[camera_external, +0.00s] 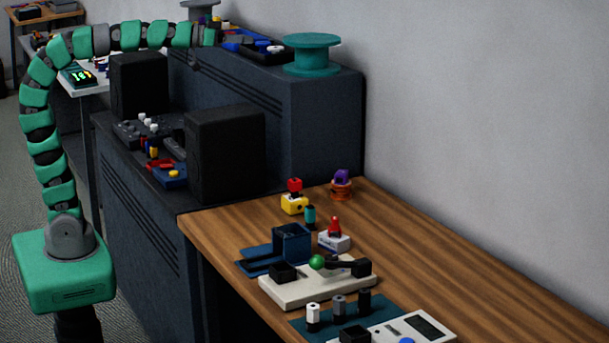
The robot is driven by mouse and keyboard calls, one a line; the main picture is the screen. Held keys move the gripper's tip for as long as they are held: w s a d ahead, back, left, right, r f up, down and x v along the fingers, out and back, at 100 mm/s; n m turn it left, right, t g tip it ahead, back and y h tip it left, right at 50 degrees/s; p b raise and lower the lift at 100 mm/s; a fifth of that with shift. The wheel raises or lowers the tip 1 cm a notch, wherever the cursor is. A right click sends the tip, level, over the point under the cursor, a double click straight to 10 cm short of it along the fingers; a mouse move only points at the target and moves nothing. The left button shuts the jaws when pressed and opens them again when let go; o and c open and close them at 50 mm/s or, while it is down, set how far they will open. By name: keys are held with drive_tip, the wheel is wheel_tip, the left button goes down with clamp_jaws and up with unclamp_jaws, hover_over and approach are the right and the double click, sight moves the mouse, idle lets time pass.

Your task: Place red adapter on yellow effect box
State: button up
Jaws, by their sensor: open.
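A small yellow box (292,206) stands on the wooden table near its far left corner. A red piece with a dark lower part (295,185) sits on top of it and looks like the red adapter. Another red piece (335,226) stands on a small white box (333,242) to the right and nearer. My gripper (216,38) is at the far end of my green arm, high up over the back of the dark cabinet, well away from the yellow box. It is small in view and its fingers are hard to make out; it is open, and I see nothing held in it.
Beside the yellow box are a teal cylinder (310,217) and an orange and purple piece (341,186). A blue holder (291,243) and a cream fixture (305,289) stand nearer. A black speaker (224,155) stands left of the table. The table's right side is clear.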

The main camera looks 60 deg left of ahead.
drive_tip(key=s+a+r+n+y, duration=0.1)
drive_tip(key=s+a+r+y, duration=0.1)
drive_tip(key=a, duration=0.5)
drive_tip(key=s+a+r+n+y, duration=0.1)
drive_tip(key=s+a+r+y, duration=0.2)
drive_tip(key=a, duration=0.5)
drive_tip(key=shift+s+r, duration=0.5)
drive_tip(key=shift+s, duration=0.35)
